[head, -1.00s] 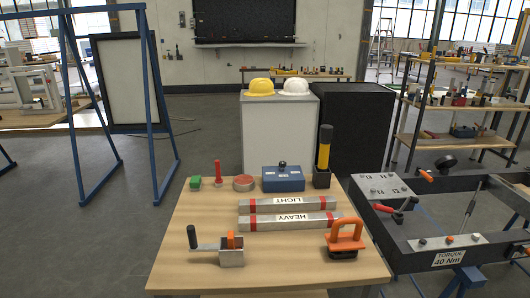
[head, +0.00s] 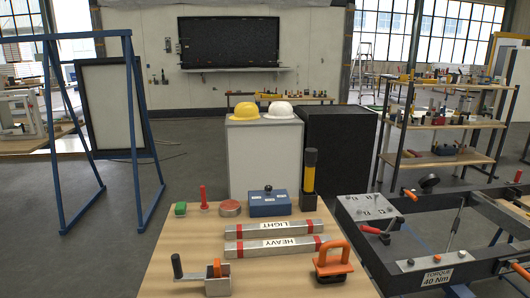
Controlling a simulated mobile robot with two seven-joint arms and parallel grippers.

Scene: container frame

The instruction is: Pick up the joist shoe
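A grey metal bracket-like piece (head: 217,287) lies at the front left of the wooden table (head: 270,269). An orange part stands up from it, and a black upright handle on a grey arm is at its left side. It looks most like the joist shoe, but no label shows on it. A block with an orange loop handle (head: 332,258) stands at the front right of the table, apart from it. Neither of my grippers is in view, and nothing touches the bracket from above.
Bars marked LIGHT (head: 274,228) and HEAVY (head: 276,247) lie mid-table. Behind them stand a blue box (head: 268,206), a red tin (head: 230,208) and a tall black-yellow tool (head: 309,178). A dark frame (head: 395,270) is close on the right.

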